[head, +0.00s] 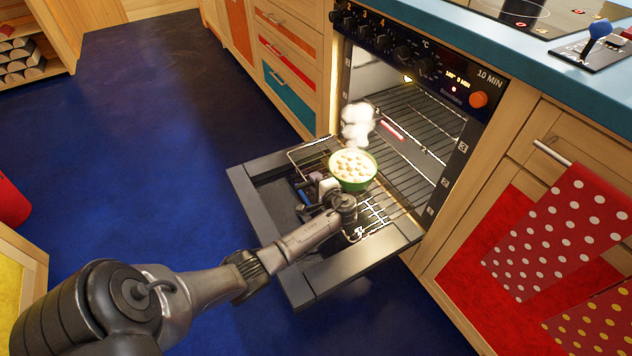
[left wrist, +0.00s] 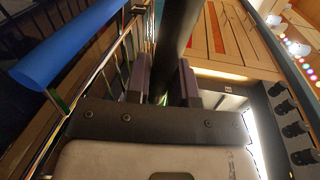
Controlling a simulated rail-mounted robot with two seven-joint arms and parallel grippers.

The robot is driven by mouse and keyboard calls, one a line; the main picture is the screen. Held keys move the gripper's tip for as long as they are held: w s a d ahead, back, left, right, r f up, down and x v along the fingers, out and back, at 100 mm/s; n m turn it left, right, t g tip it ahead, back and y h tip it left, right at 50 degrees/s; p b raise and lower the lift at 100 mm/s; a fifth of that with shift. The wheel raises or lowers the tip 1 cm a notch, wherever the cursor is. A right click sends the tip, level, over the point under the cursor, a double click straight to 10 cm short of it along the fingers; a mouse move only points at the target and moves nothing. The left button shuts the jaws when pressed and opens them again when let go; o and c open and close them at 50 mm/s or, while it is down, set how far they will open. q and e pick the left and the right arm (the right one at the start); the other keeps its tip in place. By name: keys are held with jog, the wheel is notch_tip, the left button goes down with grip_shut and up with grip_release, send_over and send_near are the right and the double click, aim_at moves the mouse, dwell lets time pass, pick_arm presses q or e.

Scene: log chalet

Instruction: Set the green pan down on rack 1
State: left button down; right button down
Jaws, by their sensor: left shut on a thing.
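The green pan (head: 353,183) is full of pale round pieces, with white steam above it. It is over the pulled-out wire rack marked 1 (head: 374,213), low in the open oven; whether it touches the wires cannot be told. My left gripper (head: 330,190) is at the pan's near left side, shut on its handle, which is mostly hidden in the head view. In the left wrist view, the two fingers (left wrist: 162,82) stand either side of a dark bar, the pan's handle (left wrist: 178,28). My right gripper is out of view.
The oven door (head: 305,285) is folded down under the rack. Racks marked 2 (head: 410,140) and 3 (head: 400,108) are inside the oven, above. A blue cylinder (left wrist: 70,45) is close by in the left wrist view. The blue floor (head: 150,150) at left is clear.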

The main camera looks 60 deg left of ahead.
pick_arm(q)
jog(key=c, duration=1)
grip_release()
jog(key=shift+w+a, duration=0.1)
jog(key=shift+o, duration=0.5)
jog(key=shift+f, duration=0.3)
jog(key=d+r+p, duration=0.1)
jog(key=d, duration=0.3)
jog(key=d+r+p, duration=0.1)
jog(key=d+p, duration=0.1)
jog(key=d, duration=0.3)
jog(key=d+r+p, duration=0.1)
jog(key=d, duration=0.3)
jog(key=shift+d+p, duration=0.2)
jog(key=shift+p, duration=0.1)
jog(key=shift+d, duration=0.15)
